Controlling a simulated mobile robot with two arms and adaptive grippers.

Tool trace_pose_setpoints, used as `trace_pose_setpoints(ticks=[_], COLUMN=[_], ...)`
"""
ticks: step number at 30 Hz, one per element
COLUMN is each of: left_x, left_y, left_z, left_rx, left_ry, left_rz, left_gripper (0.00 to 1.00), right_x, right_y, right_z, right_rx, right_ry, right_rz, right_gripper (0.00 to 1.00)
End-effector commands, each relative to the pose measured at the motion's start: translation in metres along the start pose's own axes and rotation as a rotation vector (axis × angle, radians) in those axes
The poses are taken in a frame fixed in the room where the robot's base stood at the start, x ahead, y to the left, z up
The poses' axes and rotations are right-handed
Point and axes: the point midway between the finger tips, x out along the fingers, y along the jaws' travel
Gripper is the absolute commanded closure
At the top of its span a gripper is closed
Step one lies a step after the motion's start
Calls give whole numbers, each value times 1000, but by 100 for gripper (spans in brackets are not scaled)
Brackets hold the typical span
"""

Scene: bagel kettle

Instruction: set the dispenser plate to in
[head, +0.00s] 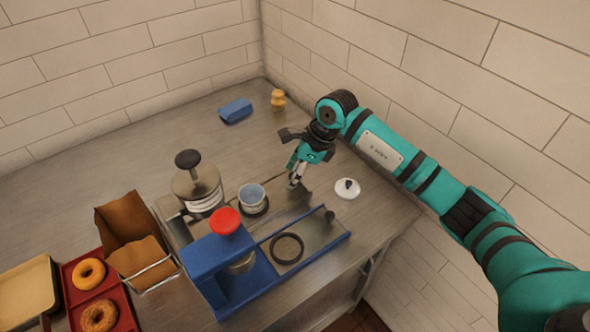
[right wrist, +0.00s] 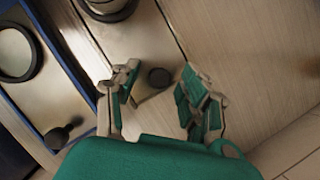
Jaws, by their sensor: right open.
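My right gripper (head: 297,180) points down at the right end of a long metal slide plate (head: 285,203). In the right wrist view my right gripper (right wrist: 158,95) has its fingers apart, with a dark round knob (right wrist: 159,77) at the plate's end between them. I cannot tell whether they touch it. A blue-grey cup (head: 251,196) stands on this plate over a dark ring, beside a metal dispenser with a black knob (head: 197,186). In front, a blue dispenser with a red top (head: 220,255) has its own plate (head: 312,235), with a black ring and knob. My left gripper is out of view.
A white lid (head: 347,188) lies right of the gripper. A blue block (head: 236,110) and a small tan object (head: 278,99) lie toward the back corner. A red tray with two bagels (head: 72,297), a brown bag (head: 126,215) and a beige tray (head: 28,288) are at left. Walls close off the back and right.

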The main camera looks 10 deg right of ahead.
Motion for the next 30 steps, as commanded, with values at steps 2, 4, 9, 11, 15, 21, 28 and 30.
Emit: trace_pose_setpoints(ticks=[2, 4, 9, 11, 15, 21, 28, 30], left_x=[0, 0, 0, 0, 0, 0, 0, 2], left_y=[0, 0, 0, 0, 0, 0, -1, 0], left_z=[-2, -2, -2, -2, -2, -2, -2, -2], left_rx=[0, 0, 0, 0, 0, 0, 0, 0], left_ry=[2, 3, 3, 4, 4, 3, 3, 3], left_rz=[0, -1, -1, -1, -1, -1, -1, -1], left_gripper=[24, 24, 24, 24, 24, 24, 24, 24], right_x=[1, 1, 1, 1, 0, 0, 0, 2], right_y=[0, 0, 0, 0, 0, 0, 0, 4], right_z=[0, 0, 0, 0, 0, 0, 0, 4], right_rx=[0, 0, 0, 0, 0, 0, 0, -2], right_ry=[0, 0, 0, 0, 0, 0, -1, -1], right_rz=[0, 0, 0, 0, -1, -1, -1, -1], right_gripper=[55, 55, 65, 72, 91, 100, 100, 100])
